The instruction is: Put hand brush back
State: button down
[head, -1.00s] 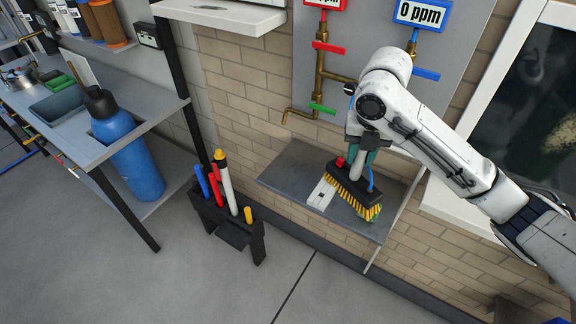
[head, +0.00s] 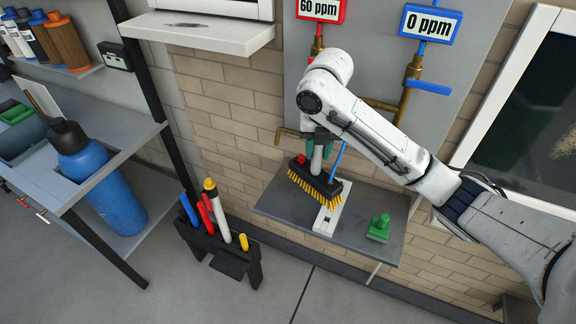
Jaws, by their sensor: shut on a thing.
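The hand brush (head: 313,186) has a black body and a row of yellow bristles pointing down. My gripper (head: 317,150) is shut on it from above; the fingertips are partly hidden by the arm and the brush. The brush is held over the left part of a grey wall shelf (head: 280,205), above a white plate (head: 328,218). I cannot tell whether its bristles touch the plate. A red knob (head: 301,159) and a blue rod (head: 338,162) show beside the gripper; I cannot tell what they belong to.
A green object (head: 379,229) stands on the shelf's right part. Brass pipes and a blue lever (head: 429,87) are on the wall panel behind. A black rack (head: 232,262) with coloured rods stands at the left.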

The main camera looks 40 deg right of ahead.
aim_at(301, 156)
jog(key=w+f, duration=0.1)
jog(key=w+b, duration=0.1)
jog(key=w, duration=0.1)
jog(key=w+f+b, duration=0.1)
jog(key=w, duration=0.1)
jog(key=shift+w+d+f, duration=0.1)
jog(key=shift+w+f, duration=0.1)
jog(key=shift+f, duration=0.15)
jog(key=w+f+p, duration=0.1)
jog(key=w+f, duration=0.3)
jog(key=f, duration=0.4)
jog(key=shift+w+d+f, duration=0.25)
jog(key=shift+w+f, duration=0.05)
jog(key=shift+w, duration=0.05)
jog(key=c, duration=0.8)
grip_release()
